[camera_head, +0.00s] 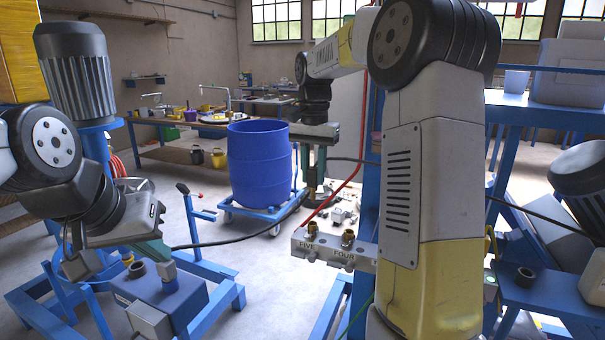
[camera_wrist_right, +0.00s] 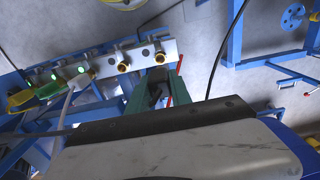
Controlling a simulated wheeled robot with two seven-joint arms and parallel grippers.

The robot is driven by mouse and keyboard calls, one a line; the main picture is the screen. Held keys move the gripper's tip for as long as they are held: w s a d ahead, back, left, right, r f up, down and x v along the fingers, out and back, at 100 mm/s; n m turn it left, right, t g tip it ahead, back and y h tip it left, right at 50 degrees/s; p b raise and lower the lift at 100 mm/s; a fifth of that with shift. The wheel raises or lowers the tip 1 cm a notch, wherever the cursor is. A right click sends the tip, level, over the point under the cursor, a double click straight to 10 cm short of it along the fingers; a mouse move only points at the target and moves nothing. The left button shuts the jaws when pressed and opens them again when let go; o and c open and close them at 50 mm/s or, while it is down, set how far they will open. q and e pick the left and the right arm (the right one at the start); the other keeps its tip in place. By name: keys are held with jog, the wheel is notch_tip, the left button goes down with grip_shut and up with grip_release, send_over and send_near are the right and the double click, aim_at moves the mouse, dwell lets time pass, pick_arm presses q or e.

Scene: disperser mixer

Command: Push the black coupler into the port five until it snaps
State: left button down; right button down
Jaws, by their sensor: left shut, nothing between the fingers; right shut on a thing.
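My right gripper (camera_head: 313,178) is shut on the black coupler (camera_wrist_right: 157,94), between its green fingers. In the head view it hangs above the port rail (camera_head: 333,254), apart from it. Port five (camera_head: 312,230) is a brass fitting over the label FIVE; it also shows as the end brass port in the wrist view (camera_wrist_right: 160,57), just beyond the coupler. The fingers hide much of the coupler. My left gripper (camera_head: 152,251) is shut and empty at the lower left, far from the rail.
Port four (camera_head: 347,238), also brass and empty, sits beside port five. Other ports along the rail hold plugs, including a white one (camera_wrist_right: 80,83) with a hose. A black hose (camera_head: 245,240) crosses the work area. A blue barrel (camera_head: 258,165) stands behind.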

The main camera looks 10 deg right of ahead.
aim_at(313, 200)
jog(key=shift+a, duration=0.1)
jog(key=shift+f, duration=2.9)
jog(key=shift+f, duration=0.15)
jog(key=shift+f, duration=0.35)
jog(key=shift+f, duration=1.55)
jog(key=c, duration=1.1)
grip_release()
